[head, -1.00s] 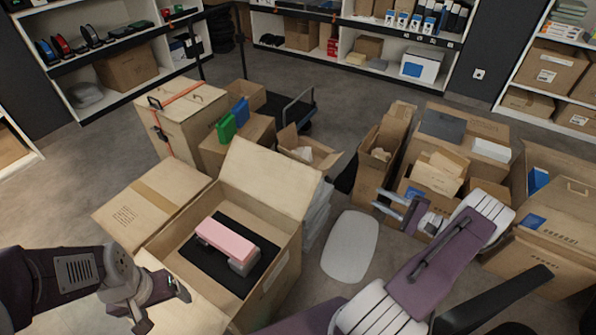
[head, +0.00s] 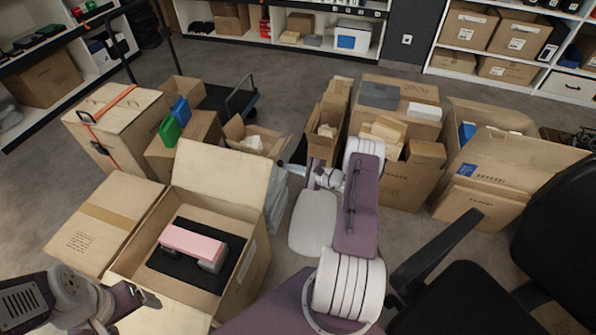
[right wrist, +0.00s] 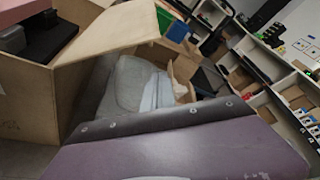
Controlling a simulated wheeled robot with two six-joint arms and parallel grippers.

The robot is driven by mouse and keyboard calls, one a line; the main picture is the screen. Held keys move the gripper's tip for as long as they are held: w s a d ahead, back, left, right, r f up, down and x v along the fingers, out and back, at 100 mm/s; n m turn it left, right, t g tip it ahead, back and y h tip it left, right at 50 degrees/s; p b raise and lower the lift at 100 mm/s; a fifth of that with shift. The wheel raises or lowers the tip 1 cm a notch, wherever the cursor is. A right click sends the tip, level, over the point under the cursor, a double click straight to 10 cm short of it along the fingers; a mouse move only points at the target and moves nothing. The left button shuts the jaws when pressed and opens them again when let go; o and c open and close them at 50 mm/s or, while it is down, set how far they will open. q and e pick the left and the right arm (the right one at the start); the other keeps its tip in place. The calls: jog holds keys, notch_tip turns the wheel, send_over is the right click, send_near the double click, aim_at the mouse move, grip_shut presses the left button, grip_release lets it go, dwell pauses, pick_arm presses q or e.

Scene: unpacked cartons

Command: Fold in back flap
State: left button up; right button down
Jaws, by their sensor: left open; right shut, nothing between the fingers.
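An open brown carton (head: 247,268) stands at the lower left of the head view. Its back flap (head: 222,184) stands up and leans outward. Its left flap (head: 104,222) and front flap (head: 165,318) are spread outward. A pink-topped grey item (head: 194,243) sits on black foam inside. My left gripper (head: 146,303) is open and empty, low over the front flap. My right gripper (head: 314,174) is shut and empty, to the right of the back flap and apart from it. In the right wrist view the flap (right wrist: 112,35) shows at upper left.
A strapped carton (head: 118,122) and a carton with green and blue boxes (head: 185,142) stand behind. Several open cartons (head: 405,180) stand on the right. Wrapped bags (head: 277,200) lie beside the carton. A black chair (head: 470,285) is at lower right.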

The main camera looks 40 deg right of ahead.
jog(key=shift+w+a+r, duration=0.25)
jog(key=shift+a+r, duration=0.1)
jog(key=shift+a, duration=0.25)
jog(key=shift+w+a+r, duration=0.25)
jog(key=shift+a+r, duration=0.05)
jog(key=shift+a, duration=0.25)
jog(key=shift+w+a+r, duration=0.25)
jog(key=shift+a+r, duration=0.1)
jog(key=shift+a, duration=0.25)
jog(key=shift+r, duration=0.1)
